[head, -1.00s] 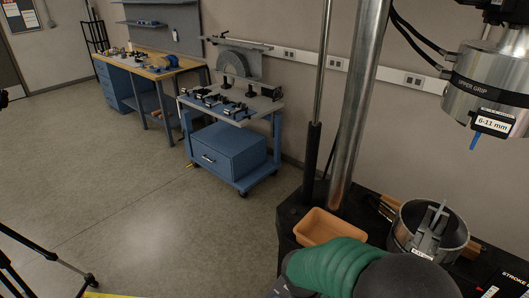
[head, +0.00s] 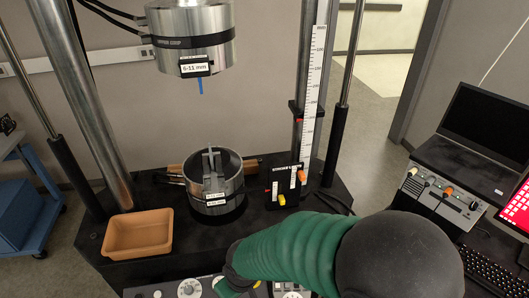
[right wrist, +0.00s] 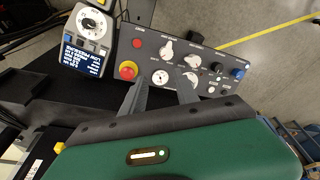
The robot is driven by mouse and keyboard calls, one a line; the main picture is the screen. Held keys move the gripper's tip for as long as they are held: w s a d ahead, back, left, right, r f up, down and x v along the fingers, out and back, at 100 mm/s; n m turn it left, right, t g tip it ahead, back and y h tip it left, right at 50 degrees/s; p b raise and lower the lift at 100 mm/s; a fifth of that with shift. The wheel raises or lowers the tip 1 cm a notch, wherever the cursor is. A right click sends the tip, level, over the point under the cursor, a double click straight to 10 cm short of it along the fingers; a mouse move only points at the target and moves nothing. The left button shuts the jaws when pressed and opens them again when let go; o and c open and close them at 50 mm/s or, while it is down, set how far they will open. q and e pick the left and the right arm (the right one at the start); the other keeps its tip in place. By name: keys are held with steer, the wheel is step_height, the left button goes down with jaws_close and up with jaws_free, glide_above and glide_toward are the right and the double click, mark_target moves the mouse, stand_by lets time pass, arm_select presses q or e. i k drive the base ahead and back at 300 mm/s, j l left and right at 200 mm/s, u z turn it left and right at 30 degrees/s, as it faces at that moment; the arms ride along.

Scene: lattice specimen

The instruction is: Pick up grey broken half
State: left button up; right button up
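A grey broken half (head: 211,163) stands upright in the lower metal grip (head: 216,203), a round drum on the black machine base. Its lower part is hidden inside the drum. My right arm comes in from the lower right in the head view, with its gripper end largely hidden below the green sleeve. In the right wrist view my right gripper (right wrist: 160,80) has its two grey fingers apart, with nothing between them, over a control panel. My left gripper is not in view.
An orange tray (head: 138,234) sits left of the lower grip. The upper grip (head: 193,38), labelled 6-11 mm, hangs above with a blue piece (head: 200,86) sticking down. Steel column (head: 85,110) and ruler post (head: 312,95) flank it. A control panel (right wrist: 180,65) lies in front.

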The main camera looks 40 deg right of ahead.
mark_target(211, 157)
steer(key=z, duration=0.9)
